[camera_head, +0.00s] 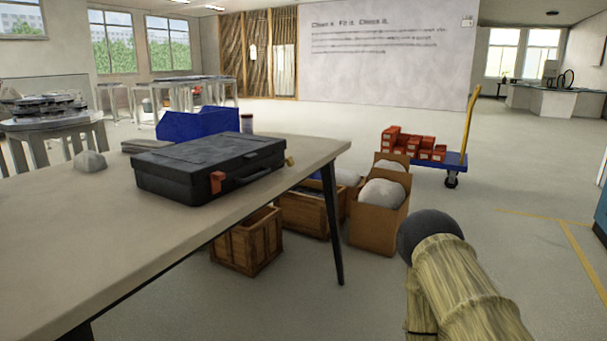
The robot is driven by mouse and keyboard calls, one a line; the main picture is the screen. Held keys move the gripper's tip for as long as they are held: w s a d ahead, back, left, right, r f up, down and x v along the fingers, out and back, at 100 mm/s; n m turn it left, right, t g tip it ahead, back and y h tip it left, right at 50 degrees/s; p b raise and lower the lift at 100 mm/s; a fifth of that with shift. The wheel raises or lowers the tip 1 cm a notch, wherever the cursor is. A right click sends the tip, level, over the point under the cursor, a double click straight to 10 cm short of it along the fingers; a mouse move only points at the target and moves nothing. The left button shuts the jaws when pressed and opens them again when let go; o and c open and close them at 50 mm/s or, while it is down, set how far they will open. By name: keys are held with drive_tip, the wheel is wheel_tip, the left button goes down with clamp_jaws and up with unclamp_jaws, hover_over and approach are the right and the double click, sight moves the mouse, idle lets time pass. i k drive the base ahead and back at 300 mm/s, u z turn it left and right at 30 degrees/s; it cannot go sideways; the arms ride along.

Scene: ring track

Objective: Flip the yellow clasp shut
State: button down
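A black hard case (205,160) lies closed-looking on the table, with its handle (250,177) on the side facing me. The small yellow clasp (289,161) is at the right end of that side. It appears to stick out from the case, but it is too small to tell its exact angle. A red-orange clasp (217,182) is left of the handle, on the same side. My gripper is not in view.
The case stands near the right edge of the long table (130,235). A blue bin (198,124) and a grey lump (90,160) are on it. Wooden crates (247,240), a cardboard box (377,225) and a blue trolley (450,160) stand beyond. Floor at right is open.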

sight(290, 162)
drive_tip(key=k, duration=0.65)
drive_tip(key=z, duration=0.6)
drive_tip(key=i, duration=1.25)
drive_tip(key=u, duration=0.8)
